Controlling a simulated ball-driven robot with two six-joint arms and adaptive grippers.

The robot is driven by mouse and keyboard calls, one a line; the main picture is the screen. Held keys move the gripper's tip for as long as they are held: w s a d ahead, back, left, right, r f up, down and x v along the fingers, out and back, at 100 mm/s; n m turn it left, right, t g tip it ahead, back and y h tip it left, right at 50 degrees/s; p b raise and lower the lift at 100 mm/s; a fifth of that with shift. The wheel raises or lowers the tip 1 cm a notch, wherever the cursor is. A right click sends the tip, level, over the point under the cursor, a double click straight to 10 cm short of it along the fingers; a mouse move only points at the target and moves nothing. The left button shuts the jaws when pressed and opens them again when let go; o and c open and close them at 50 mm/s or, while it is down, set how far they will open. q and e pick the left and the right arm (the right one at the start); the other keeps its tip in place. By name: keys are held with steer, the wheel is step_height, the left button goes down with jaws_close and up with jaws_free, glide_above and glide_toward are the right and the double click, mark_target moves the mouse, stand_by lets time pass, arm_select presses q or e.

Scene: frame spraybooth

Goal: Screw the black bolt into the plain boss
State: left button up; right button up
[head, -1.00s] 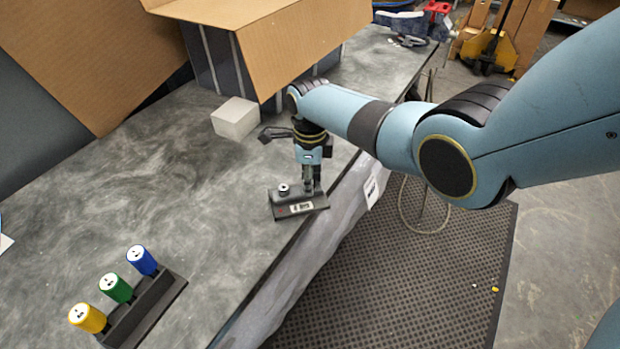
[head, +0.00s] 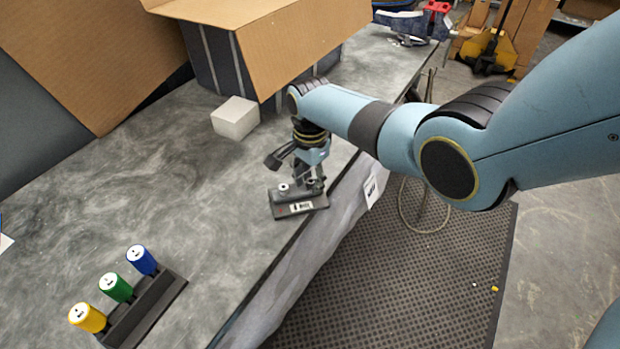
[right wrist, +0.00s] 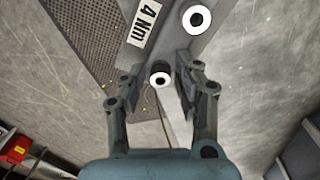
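The dark fixture block (head: 298,209) lies near the table's front edge. A small dark round piece with a white face, apparently the black bolt (right wrist: 160,80), lies between my right gripper's fingertips (right wrist: 162,72). Gaps show on both sides, so the fingers are open around it. My right gripper (head: 314,184) is low over the block's right part. How deep the bolt sits is hidden.
A dark rack (head: 150,312) with yellow, green and blue handled tools stands at the front left. The middle table is clear. The table edge is close right of the fixture.

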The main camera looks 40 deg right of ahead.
steer(key=n, duration=0.9)
steer(key=shift+d, duration=0.1)
steer(key=n, duration=0.8)
jaws_close()
steer(key=shift+o, duration=1.6)
jaws_free()
